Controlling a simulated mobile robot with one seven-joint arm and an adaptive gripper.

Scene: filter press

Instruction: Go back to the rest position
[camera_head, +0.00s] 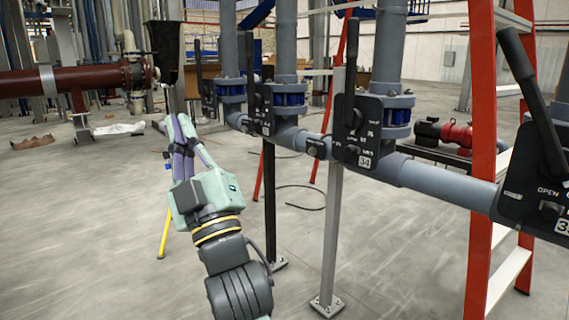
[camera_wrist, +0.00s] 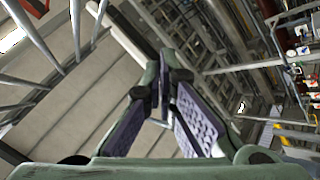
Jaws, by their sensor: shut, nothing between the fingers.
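My gripper (camera_head: 165,124) shows left of centre in the head view, at the end of my raised arm, pointing up and away. It is pale green with purple finger pads. Its fingertips also show in the wrist view (camera_wrist: 162,88), drawn together with nothing between them. The gripper is left of the grey pipe and its valves and appears apart from them. In the wrist view the fingers stand against a background of ceiling panels and blurred structures.
A grey horizontal pipe (camera_head: 435,184) with several black-handled valves (camera_head: 357,132) runs along the right. A grey post (camera_head: 332,200) supports the pipe. A rusty pipe (camera_head: 60,82) lies at left.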

